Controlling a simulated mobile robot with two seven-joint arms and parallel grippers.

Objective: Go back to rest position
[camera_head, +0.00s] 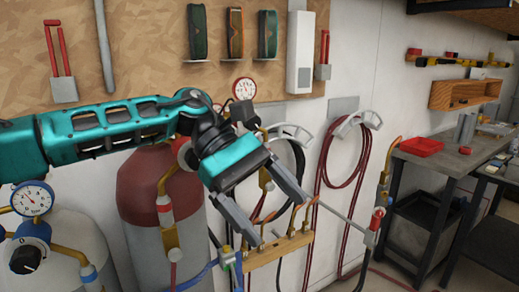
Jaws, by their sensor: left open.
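My left arm comes in from the left at mid height, its teal links in front of the gas cylinders. My left gripper (282,212) points down and to the right, with its two grey fingers apart and nothing visible between them. Behind the fingers is a wooden block with brass fittings (280,247); I cannot tell how far apart they are. My right gripper is not in view.
A red-topped gas cylinder (150,200) and a white tank (75,240) with a gauge stand at the left. Coiled hoses (345,155) hang on the white wall. A workbench (440,160) with a red tray (421,147) stands at the right. Tools hang on the wooden board (150,40) above.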

